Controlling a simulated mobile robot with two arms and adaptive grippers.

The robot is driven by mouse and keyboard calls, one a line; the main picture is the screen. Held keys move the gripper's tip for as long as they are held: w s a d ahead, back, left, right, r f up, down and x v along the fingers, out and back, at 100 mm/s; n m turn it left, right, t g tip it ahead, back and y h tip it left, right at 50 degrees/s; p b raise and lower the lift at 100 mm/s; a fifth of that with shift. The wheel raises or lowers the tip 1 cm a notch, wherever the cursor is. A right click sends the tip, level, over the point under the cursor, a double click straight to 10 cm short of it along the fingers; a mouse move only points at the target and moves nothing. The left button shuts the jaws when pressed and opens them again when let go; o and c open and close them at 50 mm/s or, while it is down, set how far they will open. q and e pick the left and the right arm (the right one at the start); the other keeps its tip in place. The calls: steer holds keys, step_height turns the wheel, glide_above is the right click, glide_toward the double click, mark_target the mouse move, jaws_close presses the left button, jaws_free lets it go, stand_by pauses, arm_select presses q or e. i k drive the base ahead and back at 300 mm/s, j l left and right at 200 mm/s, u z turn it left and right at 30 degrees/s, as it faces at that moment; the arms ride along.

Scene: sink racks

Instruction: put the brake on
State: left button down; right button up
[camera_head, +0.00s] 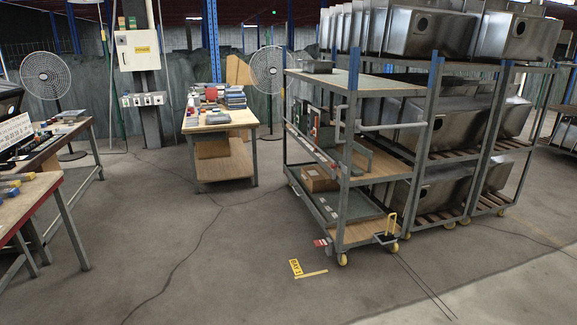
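A grey metal trolley (343,196) with several shelves and yellow casters stands right of centre. At its near lower left corner a small red-tipped part (320,242) sticks out near a caster (342,259). At its near lower right corner a yellow loop-shaped handle (391,222) stands upright above a dark part by another caster (394,247). I cannot tell for sure which of these is the brake, or its setting. Neither of my grippers is in view.
A cluttered worktable (220,125) stands behind left, another bench (32,205) at the left edge.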

mark_target(319, 243)
steer(key=i, duration=2)
